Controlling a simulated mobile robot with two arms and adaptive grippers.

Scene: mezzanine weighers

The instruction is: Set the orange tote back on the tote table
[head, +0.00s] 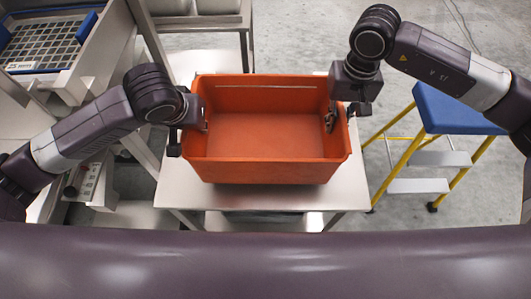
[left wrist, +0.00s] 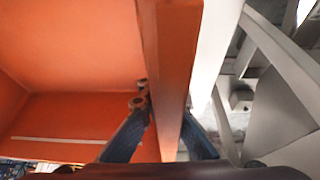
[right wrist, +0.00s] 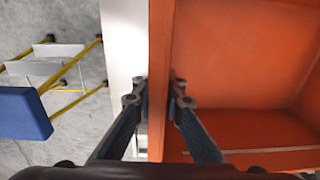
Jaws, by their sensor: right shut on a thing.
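The orange tote (head: 265,166) is empty and upright over the steel tote table (head: 250,195). I cannot tell whether its base touches the table top. My left gripper (head: 191,122) is at the tote's left wall, with one finger inside and one outside; in the left wrist view (left wrist: 168,125) it looks shut on that wall. My right gripper (head: 339,113) is shut on the right wall, and the right wrist view (right wrist: 158,98) shows the wall between its fingers. The outer fingertips are partly hidden by the rim in the head view.
A blue-topped step stool (head: 455,108) with yellow legs stands right of the table. A steel bench with a blue-edged tray (head: 50,40) is at the left. A bare strip of table top shows in front of the tote.

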